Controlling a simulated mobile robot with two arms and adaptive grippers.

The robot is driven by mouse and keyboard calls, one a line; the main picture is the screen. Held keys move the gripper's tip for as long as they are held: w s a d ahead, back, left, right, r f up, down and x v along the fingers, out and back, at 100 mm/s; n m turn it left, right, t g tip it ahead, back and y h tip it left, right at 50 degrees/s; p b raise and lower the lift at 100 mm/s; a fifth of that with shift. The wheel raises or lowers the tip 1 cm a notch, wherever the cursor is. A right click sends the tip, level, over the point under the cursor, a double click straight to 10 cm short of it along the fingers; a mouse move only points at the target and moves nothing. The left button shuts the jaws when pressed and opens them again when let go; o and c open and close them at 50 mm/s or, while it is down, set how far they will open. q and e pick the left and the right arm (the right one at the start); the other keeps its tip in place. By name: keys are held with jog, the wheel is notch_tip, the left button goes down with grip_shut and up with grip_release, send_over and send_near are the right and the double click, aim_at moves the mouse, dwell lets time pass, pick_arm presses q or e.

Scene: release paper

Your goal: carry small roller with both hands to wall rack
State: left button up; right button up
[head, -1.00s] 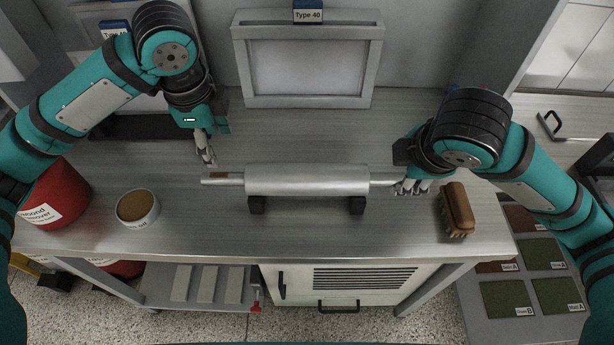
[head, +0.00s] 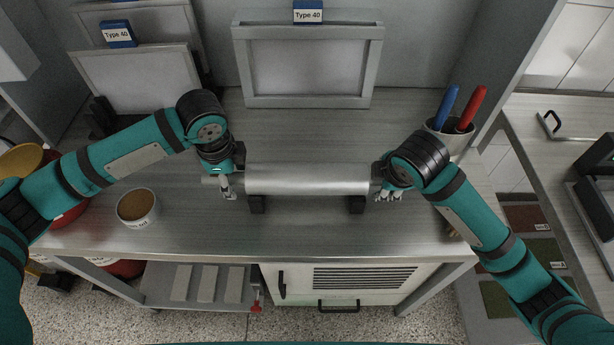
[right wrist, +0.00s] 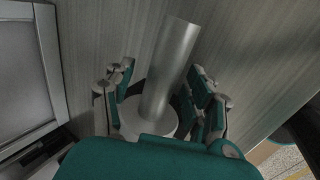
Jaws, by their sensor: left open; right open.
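The small roller (head: 308,179), a silver cylinder, rests level across two black supports on the grey bench. My left gripper (head: 229,188) is open at the roller's left shaft end, with its fingers close around or beside the shaft. My right gripper (head: 388,194) is open at the right end and hides most of that shaft. In the right wrist view the silver shaft of the roller (right wrist: 172,65) runs between the right gripper's spread fingers (right wrist: 165,98). Whether any finger touches the shaft is unclear. I cannot make out the wall rack.
A tin of brown paste (head: 137,207) stands at the left of the bench (head: 300,235). A framed screen marked Type 40 (head: 308,62) stands behind the roller. A cup with blue and red handles (head: 447,135) is at the back right. The bench behind the roller is clear.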

pick_arm(q)
jog(key=shift+c, duration=0.4)
pick_arm(e)
jog(key=shift+f, duration=0.1)
jog(key=shift+c, duration=0.4)
pick_arm(q)
jog(key=shift+f, duration=0.1)
grip_shut()
pick_arm(e)
grip_shut()
jog(key=shift+w, duration=0.1)
